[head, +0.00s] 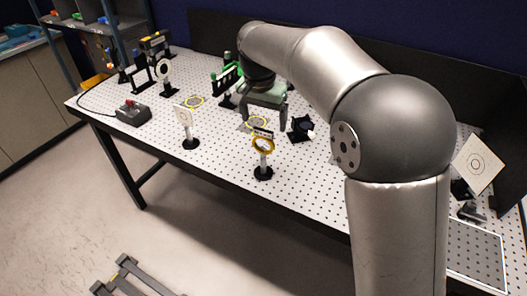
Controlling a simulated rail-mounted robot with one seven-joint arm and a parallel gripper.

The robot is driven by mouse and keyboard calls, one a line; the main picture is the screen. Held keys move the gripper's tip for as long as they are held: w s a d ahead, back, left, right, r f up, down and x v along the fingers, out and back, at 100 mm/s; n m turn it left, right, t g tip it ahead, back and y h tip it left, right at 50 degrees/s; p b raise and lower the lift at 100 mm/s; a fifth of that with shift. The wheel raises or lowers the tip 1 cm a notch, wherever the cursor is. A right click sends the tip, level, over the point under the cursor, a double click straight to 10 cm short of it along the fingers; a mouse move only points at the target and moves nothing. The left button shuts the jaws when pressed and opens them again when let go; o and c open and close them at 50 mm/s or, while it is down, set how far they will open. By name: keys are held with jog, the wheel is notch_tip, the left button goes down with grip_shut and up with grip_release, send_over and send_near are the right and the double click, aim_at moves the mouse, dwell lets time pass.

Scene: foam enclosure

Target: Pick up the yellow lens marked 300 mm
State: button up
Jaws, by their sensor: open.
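One yellow ring (257,122) lies on the perforated table just below my gripper. Another yellow ring (263,144) stands upright on a post with a black round base, nearer the front edge, with a small dark label on top. A third yellow ring (194,102) lies flat further left. The markings are too small to read, so I cannot tell which is 300 mm. My gripper (263,117) points down, open, with its fingers either side of the lying ring; nothing shows held. Its height above the table is unclear.
A white square card on a post (184,118) stands front left of my gripper. A black mount (301,128) sits close to its right. Black and green posts crowd the back left. A grey box with a red button (132,112) is at the left. The front strip is mostly clear.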

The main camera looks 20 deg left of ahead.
aim_at(263, 135)
jog(key=f, duration=0.4)
jog(key=shift+w, duration=0.35)
jog(key=shift+w+a+f+p, duration=0.1)
jog(key=shift+w+f+p, duration=0.3)
jog(key=shift+f, duration=0.95)
jog(key=shift+w+a+f+p, duration=0.1)
jog(key=shift+f+p, duration=0.6)
jog(key=shift+f, duration=0.6)
jog(key=shift+r, duration=0.1)
jog(key=c, duration=1.3)
